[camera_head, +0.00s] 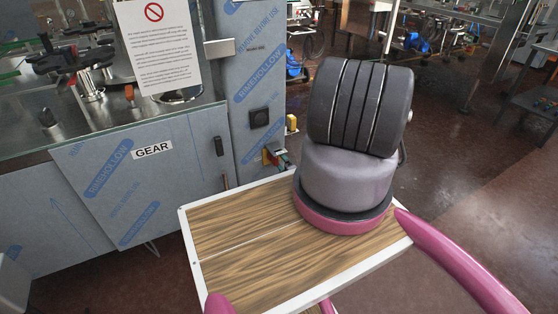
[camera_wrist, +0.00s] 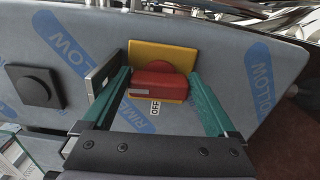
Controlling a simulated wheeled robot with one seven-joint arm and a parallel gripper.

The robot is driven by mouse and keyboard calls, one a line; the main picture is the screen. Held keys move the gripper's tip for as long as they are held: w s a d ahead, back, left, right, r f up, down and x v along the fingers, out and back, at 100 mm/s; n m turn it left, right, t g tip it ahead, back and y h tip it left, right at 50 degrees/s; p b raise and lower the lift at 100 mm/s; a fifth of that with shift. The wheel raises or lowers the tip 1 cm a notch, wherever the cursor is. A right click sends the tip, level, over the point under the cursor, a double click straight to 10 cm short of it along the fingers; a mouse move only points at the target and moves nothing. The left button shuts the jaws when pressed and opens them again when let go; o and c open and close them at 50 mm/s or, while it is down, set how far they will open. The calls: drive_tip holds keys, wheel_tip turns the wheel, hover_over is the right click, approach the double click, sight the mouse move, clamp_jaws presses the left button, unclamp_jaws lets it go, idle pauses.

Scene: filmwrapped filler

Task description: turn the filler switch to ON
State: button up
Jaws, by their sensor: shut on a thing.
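The filler switch is a red knob (camera_wrist: 161,86) on a yellow plate (camera_wrist: 148,51), fixed to the blue-grey film-wrapped panel. A white label reading OFF (camera_wrist: 155,108) shows just below the knob in the wrist view. My gripper (camera_wrist: 159,80) has its two teal fingers on either side of the knob and is shut on it. The knob's bar lies roughly across the view between the fingers. No ON label can be made out.
A black square fitting (camera_wrist: 34,87) sits left of the switch in the wrist view. A metal plate (camera_wrist: 102,74) stands out close to the left finger. In the head view, a cabinet door marked GEAR (camera_head: 150,175) is to the left. Open floor lies to the right.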

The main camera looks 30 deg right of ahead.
drive_tip(key=shift+f+m, duration=0.1)
drive_tip(key=shift+m, duration=0.3)
drive_tip(key=o, duration=1)
